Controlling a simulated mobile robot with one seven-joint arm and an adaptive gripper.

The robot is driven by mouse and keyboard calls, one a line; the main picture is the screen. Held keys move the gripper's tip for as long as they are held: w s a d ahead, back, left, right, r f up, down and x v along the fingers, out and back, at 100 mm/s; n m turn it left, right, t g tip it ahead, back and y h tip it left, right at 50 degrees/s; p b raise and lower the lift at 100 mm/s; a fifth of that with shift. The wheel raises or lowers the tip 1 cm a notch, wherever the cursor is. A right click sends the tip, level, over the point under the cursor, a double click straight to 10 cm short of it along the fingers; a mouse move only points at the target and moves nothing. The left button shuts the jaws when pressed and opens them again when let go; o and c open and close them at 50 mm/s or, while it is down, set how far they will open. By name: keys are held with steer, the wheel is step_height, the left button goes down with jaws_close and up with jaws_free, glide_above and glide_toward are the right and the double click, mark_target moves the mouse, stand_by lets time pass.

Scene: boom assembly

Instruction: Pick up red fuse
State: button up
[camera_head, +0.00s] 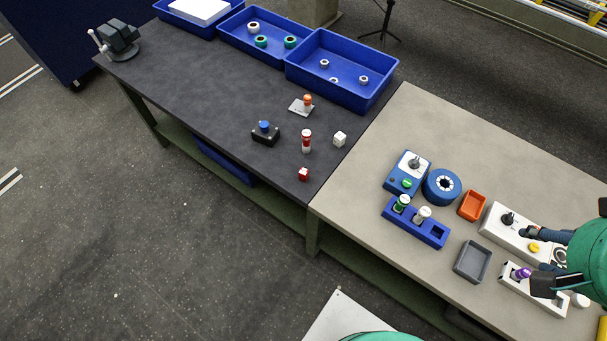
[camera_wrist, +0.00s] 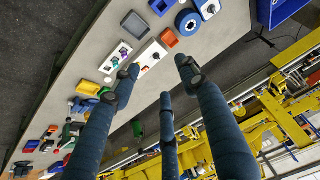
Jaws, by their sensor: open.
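The red fuse (camera_head: 306,141), a small upright cylinder banded red and white, stands on the dark table (camera_head: 215,85) near its front right part. I cannot make it out in the wrist view. My gripper (camera_head: 530,258) is at the far right of the head view, over the light table and well away from the fuse. Its dark blue fingers (camera_wrist: 160,76) are spread apart with nothing between them. A purple fuse (camera_head: 521,273) sits in a white holder (camera_head: 548,297) close to the fingers.
Near the red fuse are a red cube (camera_head: 303,174), a white cube (camera_head: 340,139), a blue-knobbed black box (camera_head: 265,133) and an orange-knobbed plate (camera_head: 302,106). A blue holder (camera_head: 430,236) with fuses, a white switch box (camera_head: 510,228) and a grey tray (camera_head: 472,262) occupy the light table (camera_head: 365,190).

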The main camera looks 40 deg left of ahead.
steer(key=w+a+f+g, duration=0.1)
steer(key=w+a+f, duration=0.2)
steer(key=w+a, duration=0.45)
steer(key=w+a+f+n+g+y+p, duration=0.1)
steer(key=w+a+f, duration=0.25)
steer(key=a, duration=0.65)
steer(key=w+a+f+g, duration=0.2)
steer(key=w+a, duration=0.4)
steer(key=a, duration=0.3)
steer(key=n+g+h, duration=0.1)
steer(key=g, duration=0.1)
glide_above(304, 170)
step_height(304, 170, down, 23)
steer(key=shift+p, duration=0.4)
steer(key=shift+f+b, duration=0.55)
steer(key=shift+f, duration=3.7)
steer(key=shift+f, duration=0.15)
steer(key=shift+f+b, duration=0.45)
steer(key=shift+f, duration=2)
